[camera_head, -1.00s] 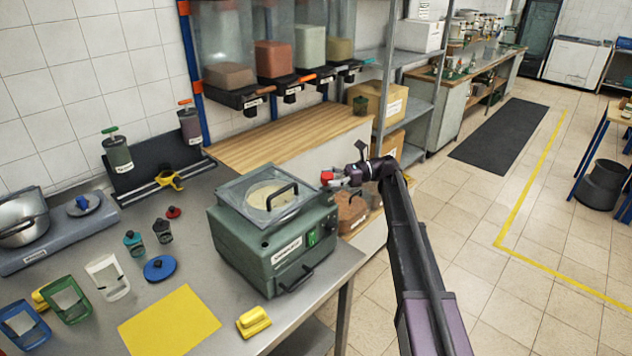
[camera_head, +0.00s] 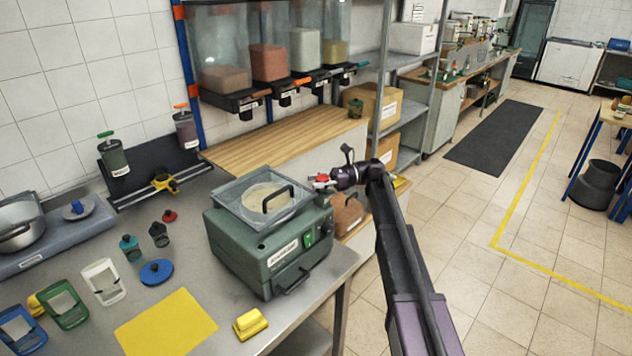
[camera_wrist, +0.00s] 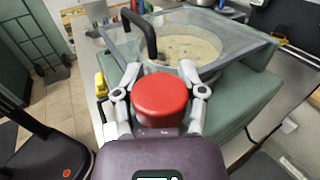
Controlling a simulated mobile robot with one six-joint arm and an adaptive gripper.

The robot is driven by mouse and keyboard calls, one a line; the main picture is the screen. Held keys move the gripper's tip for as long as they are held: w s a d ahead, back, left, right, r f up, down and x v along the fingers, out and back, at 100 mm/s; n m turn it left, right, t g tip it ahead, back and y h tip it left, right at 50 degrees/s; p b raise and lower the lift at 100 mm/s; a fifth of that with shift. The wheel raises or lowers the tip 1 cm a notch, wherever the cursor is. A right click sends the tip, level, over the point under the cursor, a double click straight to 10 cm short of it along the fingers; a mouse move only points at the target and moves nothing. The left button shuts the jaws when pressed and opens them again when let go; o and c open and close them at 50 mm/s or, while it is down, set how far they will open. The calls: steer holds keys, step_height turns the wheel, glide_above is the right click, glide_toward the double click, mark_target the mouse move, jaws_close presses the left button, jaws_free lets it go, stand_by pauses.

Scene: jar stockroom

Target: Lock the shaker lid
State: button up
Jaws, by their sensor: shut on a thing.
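The green shaker (camera_head: 270,248) stands on the metal bench. A clear square lid (camera_head: 232,193) with a black handle (camera_head: 278,198) lies on top, over a round pan of pale material. The lid also shows in the wrist view (camera_wrist: 242,38). My gripper (camera_head: 322,181) is at the shaker's right edge, near the lid's corner. It is shut on a red round knob (camera_wrist: 160,100), which sits between its two grey fingers. How the knob joins the shaker is hidden by my gripper.
Small jars (camera_head: 130,247), a blue round lid (camera_head: 157,272), a yellow mat (camera_head: 166,322) and a yellow block (camera_head: 250,323) lie left and front of the shaker. A wooden counter (camera_head: 280,135) stands behind. Open floor (camera_head: 470,220) is to the right.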

steer(key=shift+w+d+m+t+y, duration=0.15)
steer(key=shift+m+t+y, duration=0.15)
steer(key=shift+m+t, duration=0.35)
steer(key=m+t, duration=0.1)
steer(key=t, duration=0.2)
steer(key=m+t, duration=0.2)
steer(key=t, duration=0.1)
steer(key=shift+w+y, duration=0.1)
steer(key=shift+y, duration=0.3)
steer(key=m+t, duration=0.1)
steer(key=t, duration=0.1)
steer(key=m+t+h, duration=0.1)
steer(key=m+t, duration=0.3)
steer(key=t, duration=0.1)
steer(key=shift+w+h, duration=0.3)
steer(key=shift+w, duration=0.05)
steer(key=m+t+h, duration=0.1)
steer(key=t, duration=0.1)
steer(key=m+t+h, duration=0.3)
steer(key=m+t, duration=0.1)
steer(key=shift+w+d+h, duration=0.25)
steer(key=shift+h, duration=0.05)
steer(key=shift+w+d+m+t+h, duration=0.15)
steer(key=shift+m+t+h, duration=0.7)
steer(key=shift+h, duration=0.35)
steer(key=shift+w+d+m+t+h, duration=0.1)
steer(key=shift+m+t+h, duration=0.7)
steer(key=shift+h, duration=0.4)
steer(key=shift+m+h, duration=0.3)
